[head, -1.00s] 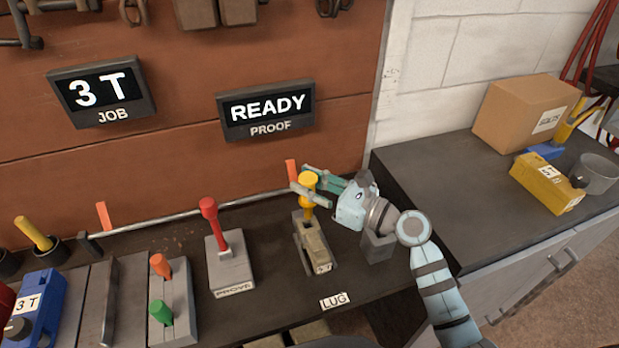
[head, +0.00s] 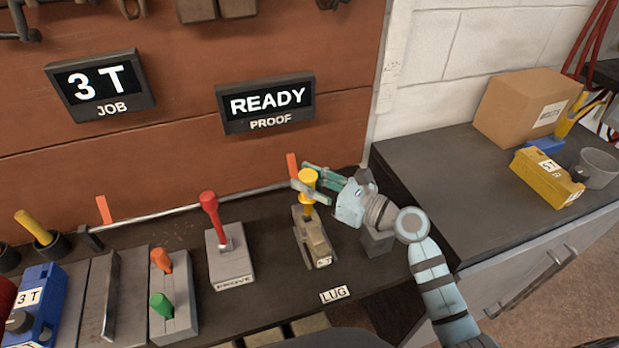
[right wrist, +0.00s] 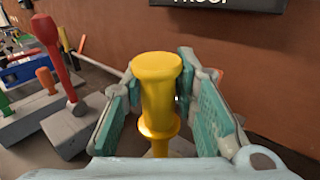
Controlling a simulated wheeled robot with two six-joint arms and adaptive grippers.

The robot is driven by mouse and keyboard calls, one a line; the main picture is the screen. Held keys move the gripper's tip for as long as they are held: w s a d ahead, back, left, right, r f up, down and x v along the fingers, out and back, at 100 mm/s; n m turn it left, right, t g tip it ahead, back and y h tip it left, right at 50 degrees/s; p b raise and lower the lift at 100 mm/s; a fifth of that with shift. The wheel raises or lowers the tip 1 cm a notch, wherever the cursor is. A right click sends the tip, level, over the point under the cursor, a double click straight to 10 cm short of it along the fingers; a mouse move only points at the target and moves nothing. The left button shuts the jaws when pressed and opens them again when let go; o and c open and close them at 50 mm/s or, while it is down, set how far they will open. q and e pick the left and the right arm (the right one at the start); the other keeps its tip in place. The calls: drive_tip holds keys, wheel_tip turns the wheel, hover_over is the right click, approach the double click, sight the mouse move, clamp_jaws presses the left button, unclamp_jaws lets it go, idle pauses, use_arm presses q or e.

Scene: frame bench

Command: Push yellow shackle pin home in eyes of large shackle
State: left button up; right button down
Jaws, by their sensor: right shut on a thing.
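The yellow shackle pin (head: 308,181) stands upright above the lug, its lower end meeting the tan-grey shackle body (head: 314,243). My right gripper (head: 310,187) reaches in from the right with its fingers on either side of the pin's upper part, shut on it. The right wrist view shows the pin's round head and collar (right wrist: 158,95) between the two green finger pads. The pin's lower end and the shackle's eyes are hidden there by the pin and the gripper, so I cannot tell how deep the pin sits. My left gripper is out of view.
A red-handled lever on a grey block (head: 232,262) marked PROVE stands to the left. A dark grey block (head: 377,243) stands just right of the shackle. The LUG label (head: 335,294) lies in front. The READY screen (head: 267,104) hangs on the wall behind.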

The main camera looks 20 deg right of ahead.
sight(309, 203)
idle(0.4)
idle(0.3)
drive_tip(key=shift+p, duration=0.4)
idle(0.3)
drive_tip(key=shift+f, duration=0.15)
drive_tip(key=shift+f, duration=0.35)
drive_tip(key=shift+f+b, duration=2.45)
drive_tip(key=shift+f, duration=0.55)
drive_tip(key=c, duration=1.2)
unclamp_jaws()
